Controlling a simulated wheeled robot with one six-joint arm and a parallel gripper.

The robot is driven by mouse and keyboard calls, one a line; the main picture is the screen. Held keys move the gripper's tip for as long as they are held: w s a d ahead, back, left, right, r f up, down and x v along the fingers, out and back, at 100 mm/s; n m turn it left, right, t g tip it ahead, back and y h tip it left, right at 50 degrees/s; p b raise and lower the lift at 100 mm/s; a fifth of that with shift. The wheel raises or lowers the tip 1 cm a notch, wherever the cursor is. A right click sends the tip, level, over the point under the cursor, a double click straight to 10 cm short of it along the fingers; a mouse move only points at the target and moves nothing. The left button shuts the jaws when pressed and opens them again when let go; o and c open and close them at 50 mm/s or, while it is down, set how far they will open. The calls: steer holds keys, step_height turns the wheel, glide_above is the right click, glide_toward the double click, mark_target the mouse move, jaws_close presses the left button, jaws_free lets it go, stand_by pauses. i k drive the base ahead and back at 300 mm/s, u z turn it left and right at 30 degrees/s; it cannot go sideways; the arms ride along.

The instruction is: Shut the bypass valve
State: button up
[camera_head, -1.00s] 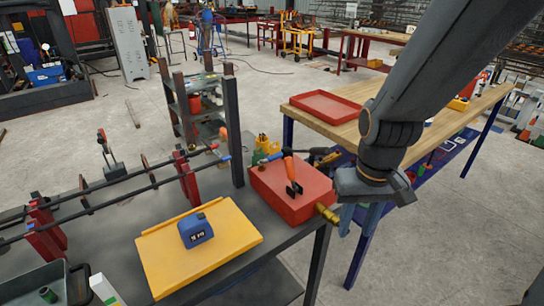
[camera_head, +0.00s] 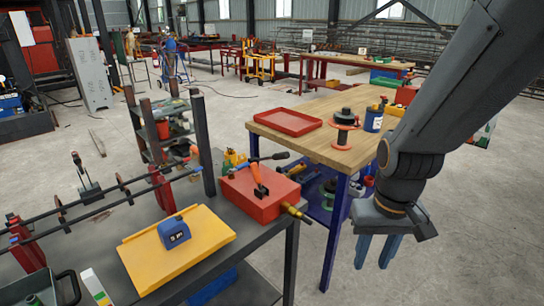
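A red box (camera_head: 262,208) sits on the right end of the dark workbench. An orange-handled lever (camera_head: 257,174) with a black bracket at its base leans up from its top. A brass fitting (camera_head: 295,212) sticks out of its right side. This looks like the valve unit, but I see no readable label naming the bypass valve. My gripper (camera_head: 377,251) hangs to the right of the box, pointing down, apart from it. Its two blue-grey fingers are spread with nothing between them.
A yellow board (camera_head: 205,252) with a blue digital device (camera_head: 174,233) lies left of the box. Dark bars with red clamps (camera_head: 160,188) run along the bench. Behind stands a wooden table (camera_head: 340,152) with a red tray (camera_head: 290,122). Open floor lies right of my gripper.

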mark_target(239, 168)
steer(key=z, duration=0.25)
steer(key=i, duration=0.7)
steer(key=u, duration=1.05)
steer(key=i, duration=0.45)
